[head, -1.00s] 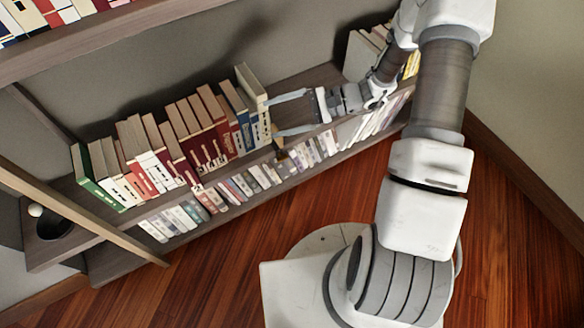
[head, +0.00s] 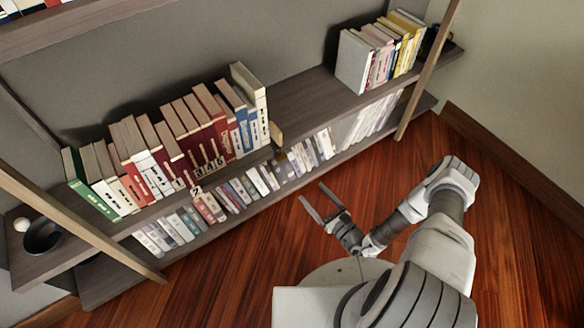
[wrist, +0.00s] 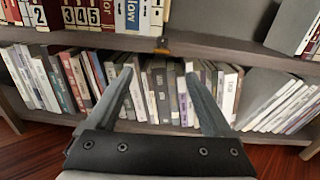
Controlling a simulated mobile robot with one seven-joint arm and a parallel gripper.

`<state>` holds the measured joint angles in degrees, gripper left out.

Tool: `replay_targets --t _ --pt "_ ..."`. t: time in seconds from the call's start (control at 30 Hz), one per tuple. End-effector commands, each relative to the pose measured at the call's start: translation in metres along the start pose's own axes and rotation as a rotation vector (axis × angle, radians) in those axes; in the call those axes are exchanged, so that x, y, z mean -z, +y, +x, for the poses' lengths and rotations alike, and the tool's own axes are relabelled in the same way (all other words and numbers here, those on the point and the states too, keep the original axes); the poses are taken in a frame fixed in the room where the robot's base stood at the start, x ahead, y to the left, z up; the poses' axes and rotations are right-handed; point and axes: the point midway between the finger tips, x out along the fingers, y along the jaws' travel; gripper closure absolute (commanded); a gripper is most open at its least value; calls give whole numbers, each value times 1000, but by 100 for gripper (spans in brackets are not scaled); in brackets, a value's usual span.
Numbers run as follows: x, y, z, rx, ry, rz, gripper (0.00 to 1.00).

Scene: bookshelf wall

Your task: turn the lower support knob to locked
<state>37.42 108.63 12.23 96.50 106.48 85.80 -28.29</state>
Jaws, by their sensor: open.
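A small dark knob with an orange-brown part (wrist: 162,45) sits on the front edge of the middle shelf, just above the centre in the wrist view. In the head view a small tan piece (head: 276,132) shows at about that place, right of the upright books. Its turned position is too small to read. My gripper (head: 312,191) is open and empty, out in front of the shelves over the floor. In the wrist view its fingers (wrist: 158,74) point at the lower row of books, below the knob and apart from it.
Upright books (head: 165,140) fill the left of the middle shelf (head: 300,97), with another group (head: 380,50) at its right end. Smaller books (head: 240,190) line the bottom shelf. Slanted wooden posts (head: 428,70) stand at both ends. Wooden floor (head: 400,150) lies clear in front.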

Motion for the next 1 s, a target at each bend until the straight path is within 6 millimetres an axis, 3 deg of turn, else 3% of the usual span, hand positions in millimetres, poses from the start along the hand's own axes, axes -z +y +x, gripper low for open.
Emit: replay_targets --t 0.13,0.27,0.8,1.0 --pt "11 2 -1 30 7 14 15" --pt "12 1 11 30 7 12 15" --pt "13 -1 125 26 6 11 15" --pt "13 -2 156 26 6 12 15"
